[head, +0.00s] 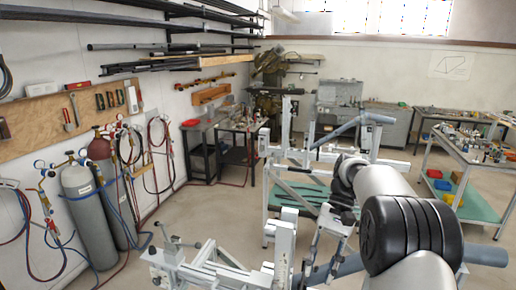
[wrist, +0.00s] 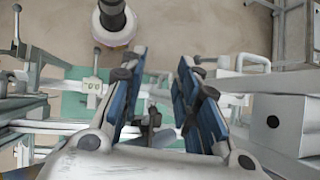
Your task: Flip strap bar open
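The frame jig (head: 285,245) is a light grey metal frame with rails, uprights and clamps, low in the middle of the head view. My gripper (head: 310,268) reaches down to it from the right. In the wrist view my gripper (wrist: 163,65) has its two blue-padded fingers spread, with a gap between them. A small dark knob and grey fitting (wrist: 155,120) show in that gap. I cannot tell whether the fingers touch them. A clamp with an upright lever (wrist: 96,75) is left of the fingers. Which part is the strap bar I cannot tell.
A white looped handle (wrist: 243,63) and a pale block (wrist: 285,124) are close to the right of my gripper. A second frame stand with a green shelf (head: 300,195) is behind the jig. Gas cylinders (head: 88,215) stand at left. Bare floor (head: 190,205) lies between.

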